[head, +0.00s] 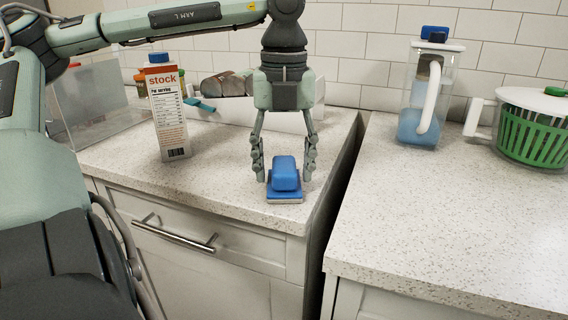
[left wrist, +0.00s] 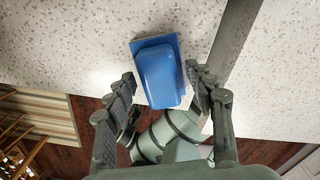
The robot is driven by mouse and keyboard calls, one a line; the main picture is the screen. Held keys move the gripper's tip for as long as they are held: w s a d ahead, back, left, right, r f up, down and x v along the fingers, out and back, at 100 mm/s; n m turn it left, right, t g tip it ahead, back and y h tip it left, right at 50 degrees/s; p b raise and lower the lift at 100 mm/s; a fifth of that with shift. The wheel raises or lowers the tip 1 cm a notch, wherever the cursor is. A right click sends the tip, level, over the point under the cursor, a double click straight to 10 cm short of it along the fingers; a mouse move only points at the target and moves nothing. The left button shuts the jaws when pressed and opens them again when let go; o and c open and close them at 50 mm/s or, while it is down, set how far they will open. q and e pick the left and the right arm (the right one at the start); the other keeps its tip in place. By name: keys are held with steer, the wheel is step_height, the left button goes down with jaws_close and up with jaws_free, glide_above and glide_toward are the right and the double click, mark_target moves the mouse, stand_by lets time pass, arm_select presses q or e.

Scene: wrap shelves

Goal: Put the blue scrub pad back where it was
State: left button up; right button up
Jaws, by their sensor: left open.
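The blue scrub pad (head: 285,176) sits on the speckled left counter (head: 225,172), close to its front edge and near the gap at its right end. It has a raised blue grip on a flat base. My left gripper (head: 285,178) points down over it, with one open finger on each side. In the left wrist view the pad (left wrist: 161,76) lies ahead of and between the spread fingertips (left wrist: 161,75). I cannot tell whether the fingers touch it.
A stock carton (head: 168,108) stands left of the gripper. Behind it is a white bin (head: 238,116) with wrapped items, and a clear container (head: 92,98). Across a dark gap, the right counter (head: 450,215) holds a blue-lidded pitcher (head: 412,120) and a green salad spinner (head: 530,132); its front is clear.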

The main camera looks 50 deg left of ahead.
mark_target(285, 163)
arm_select(q)
step_height(285, 163, up, 12)
stand_by(0.4)
